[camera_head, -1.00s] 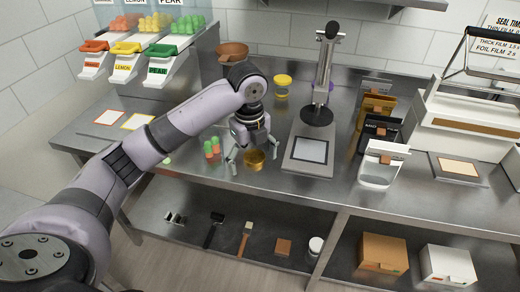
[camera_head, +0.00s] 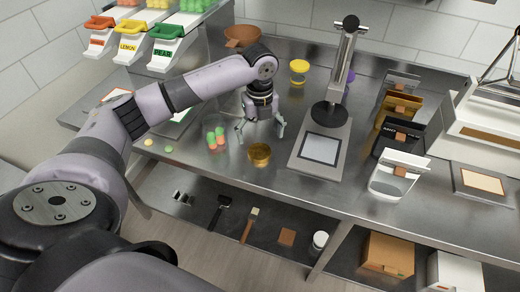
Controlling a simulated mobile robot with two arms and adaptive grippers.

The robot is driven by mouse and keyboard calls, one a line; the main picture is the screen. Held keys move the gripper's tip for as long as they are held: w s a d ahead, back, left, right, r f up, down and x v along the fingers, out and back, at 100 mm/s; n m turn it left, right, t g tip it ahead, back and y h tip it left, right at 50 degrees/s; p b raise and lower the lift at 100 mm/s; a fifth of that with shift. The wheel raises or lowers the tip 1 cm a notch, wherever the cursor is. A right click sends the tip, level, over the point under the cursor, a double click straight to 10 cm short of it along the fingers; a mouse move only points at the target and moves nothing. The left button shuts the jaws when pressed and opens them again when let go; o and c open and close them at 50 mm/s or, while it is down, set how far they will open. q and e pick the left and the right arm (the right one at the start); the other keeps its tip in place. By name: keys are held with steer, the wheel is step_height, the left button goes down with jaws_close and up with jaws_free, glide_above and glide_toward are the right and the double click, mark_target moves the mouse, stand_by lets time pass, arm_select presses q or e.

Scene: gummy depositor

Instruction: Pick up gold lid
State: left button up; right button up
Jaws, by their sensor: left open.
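A small round gold piece (camera_head: 260,154), apparently the gold lid, rests on the metal counter near its front edge. My left gripper (camera_head: 261,134) is open and empty. Its fingers point down and are spread, and in the picture they sit just above and behind the gold piece, apart from it. Their exact height over the counter is hard to tell. My right gripper is not in view.
Green and orange gummies (camera_head: 215,138) stand left of the gold piece. A press stand with a grey plate (camera_head: 321,149) is close on the right. A yellow-lidded jar (camera_head: 299,71) and a brown bowl (camera_head: 242,37) are behind.

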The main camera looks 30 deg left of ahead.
mark_target(260, 151)
arm_select(q)
steer(key=shift+s+f, duration=0.1)
steer(key=shift+f, duration=0.4)
steer(key=shift+s+f+p, duration=0.1)
steer(key=shift+f+p, duration=0.25)
step_height(260, 151, down, 4)
steer(key=shift+r+p, duration=0.15)
steer(key=shift+p, duration=0.4)
steer(key=shift+f, duration=0.35)
steer(key=shift+d, duration=0.1)
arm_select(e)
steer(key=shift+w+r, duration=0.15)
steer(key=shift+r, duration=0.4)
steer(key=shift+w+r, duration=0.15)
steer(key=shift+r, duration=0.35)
arm_select(q)
steer(key=shift+c, duration=0.2)
steer(key=c, duration=0.9)
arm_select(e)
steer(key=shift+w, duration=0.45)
arm_select(q)
steer(key=shift+o, duration=0.2)
steer(key=shift+r, duration=0.15)
